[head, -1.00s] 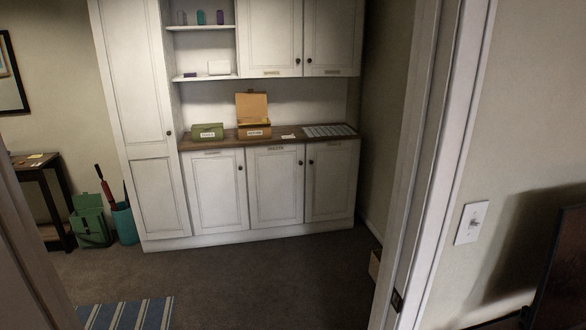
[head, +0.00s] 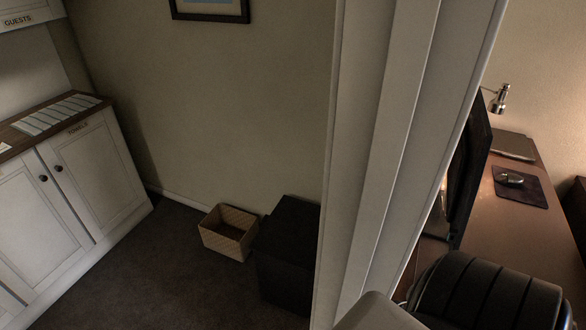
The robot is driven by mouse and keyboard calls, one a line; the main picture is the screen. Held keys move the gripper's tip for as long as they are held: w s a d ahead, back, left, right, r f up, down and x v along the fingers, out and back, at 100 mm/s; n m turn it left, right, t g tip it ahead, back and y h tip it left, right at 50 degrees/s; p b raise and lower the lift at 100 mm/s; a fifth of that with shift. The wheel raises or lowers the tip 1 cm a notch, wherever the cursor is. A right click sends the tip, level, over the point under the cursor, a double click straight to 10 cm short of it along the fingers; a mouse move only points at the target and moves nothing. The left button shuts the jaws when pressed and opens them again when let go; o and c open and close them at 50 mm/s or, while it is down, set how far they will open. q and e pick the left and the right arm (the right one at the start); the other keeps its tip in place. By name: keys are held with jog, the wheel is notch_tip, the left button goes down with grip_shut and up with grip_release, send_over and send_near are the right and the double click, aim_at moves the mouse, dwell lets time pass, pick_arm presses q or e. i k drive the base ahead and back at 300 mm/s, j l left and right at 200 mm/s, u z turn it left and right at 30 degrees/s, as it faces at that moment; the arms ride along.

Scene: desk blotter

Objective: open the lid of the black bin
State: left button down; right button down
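A black box-shaped bin (head: 283,262) stands on the dark carpet against the far wall, just left of the door frame. The frame hides its right side. Its top looks flat and closed, but it is very dark and the lid's edge is hard to make out. Neither of my grippers shows in the head view.
A door frame (head: 385,150) stands close in front. An open woven basket (head: 229,232) sits left of the bin. A white cabinet (head: 95,170) is at the left. A desk (head: 515,225) and a black chair (head: 488,295) are at the right. Carpet (head: 165,275) left of the bin is clear.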

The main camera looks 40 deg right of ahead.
aim_at(289, 236)
jog(key=i+j+z, duration=0.2)
jog(key=z, duration=0.15)
jog(key=i+j+z, duration=0.5)
jog(key=z, duration=0.15)
jog(key=i+j+z, duration=0.15)
jog(key=j+z, duration=0.2)
jog(key=i+j+z, duration=0.1)
jog(key=j+z, duration=0.55)
jog(key=j, duration=0.2)
jog(key=j+z, duration=0.35)
jog(key=i+j+z, duration=0.15)
jog(key=j, duration=0.25)
jog(key=j+z, duration=0.15)
jog(key=j, duration=0.25)
jog(key=i+j+z, duration=0.1)
jog(key=j, duration=0.3)
jog(key=i, duration=0.3)
